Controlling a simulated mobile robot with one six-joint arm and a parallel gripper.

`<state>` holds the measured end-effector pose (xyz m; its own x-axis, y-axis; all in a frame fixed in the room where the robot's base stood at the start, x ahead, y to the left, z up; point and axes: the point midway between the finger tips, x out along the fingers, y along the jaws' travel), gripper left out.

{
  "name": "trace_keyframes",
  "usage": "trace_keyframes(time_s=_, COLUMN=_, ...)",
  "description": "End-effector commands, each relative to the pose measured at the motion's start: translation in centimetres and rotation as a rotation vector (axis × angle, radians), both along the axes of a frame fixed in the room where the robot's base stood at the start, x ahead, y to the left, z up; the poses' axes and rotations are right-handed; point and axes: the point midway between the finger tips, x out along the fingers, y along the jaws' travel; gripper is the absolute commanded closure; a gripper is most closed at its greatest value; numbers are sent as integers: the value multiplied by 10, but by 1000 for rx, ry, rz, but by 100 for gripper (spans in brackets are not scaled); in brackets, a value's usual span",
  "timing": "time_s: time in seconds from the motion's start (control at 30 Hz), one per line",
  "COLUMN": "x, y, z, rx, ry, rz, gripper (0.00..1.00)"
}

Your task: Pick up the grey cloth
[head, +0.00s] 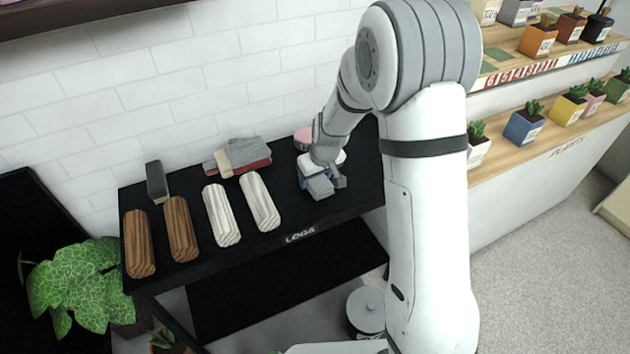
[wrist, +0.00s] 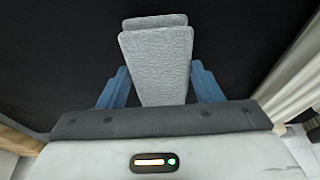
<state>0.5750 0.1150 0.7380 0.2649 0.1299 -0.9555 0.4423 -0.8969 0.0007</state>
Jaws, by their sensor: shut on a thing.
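My gripper (head: 325,184) is low over the right part of the black table (head: 290,212) in the head view. In the wrist view, its blue fingers (wrist: 160,88) stand on either side of a grey textured, folded cloth (wrist: 158,65) and are shut on it. The cloth reaches out beyond the fingertips, with a second layer or piece showing behind its far end. Whether it touches the table cannot be told. In the head view I cannot clearly separate the cloth from the fingers.
Two brown wooden blocks (head: 180,228), two whitish blocks (head: 221,215), a dark grey block (head: 157,182) and a pile of folded cloths (head: 240,160) lie left of my gripper. A pink round thing (head: 302,138) is behind it. Potted plants (head: 524,123) line shelves at right.

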Motion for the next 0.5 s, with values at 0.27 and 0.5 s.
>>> trace_keyframes(time_s=0.27, x=0, y=0, z=0, rx=0, ry=0, rz=-1, gripper=64)
trace_keyframes(time_s=0.5, x=1, y=-1, z=6, rx=0, ry=-2, rz=-1, gripper=64)
